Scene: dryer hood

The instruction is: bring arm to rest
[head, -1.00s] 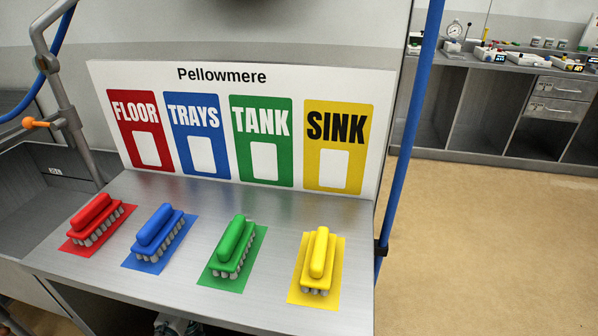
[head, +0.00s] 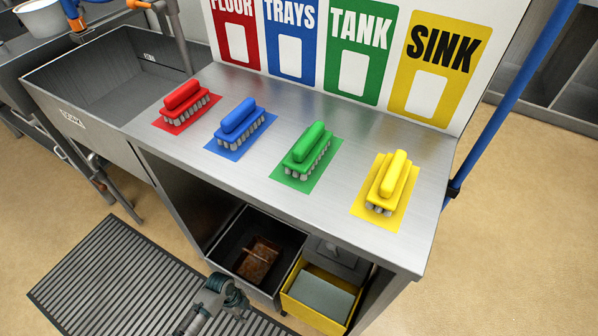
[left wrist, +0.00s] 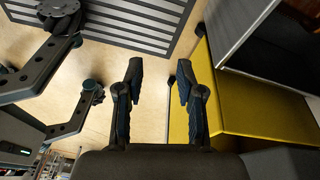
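My left gripper (head: 226,295) is low in front of the bench, near the bins on the lower level, and looks small in the head view. In the left wrist view its two fingers (left wrist: 158,88) stand apart with nothing between them. My right gripper is in neither view. On the steel bench top (head: 340,118), a red brush (head: 185,100), a blue brush (head: 240,122), a green brush (head: 307,147) and a yellow brush (head: 388,180) each sit on a mat of their own colour, well above the left gripper.
Under the bench stand a dark bin (head: 228,246) with a rusty brown thing inside and a yellow bin (head: 318,318). A grey slatted mat (head: 110,275) lies on the floor. A sink (head: 110,80) adjoins at left. Open floor (head: 530,240) is at right.

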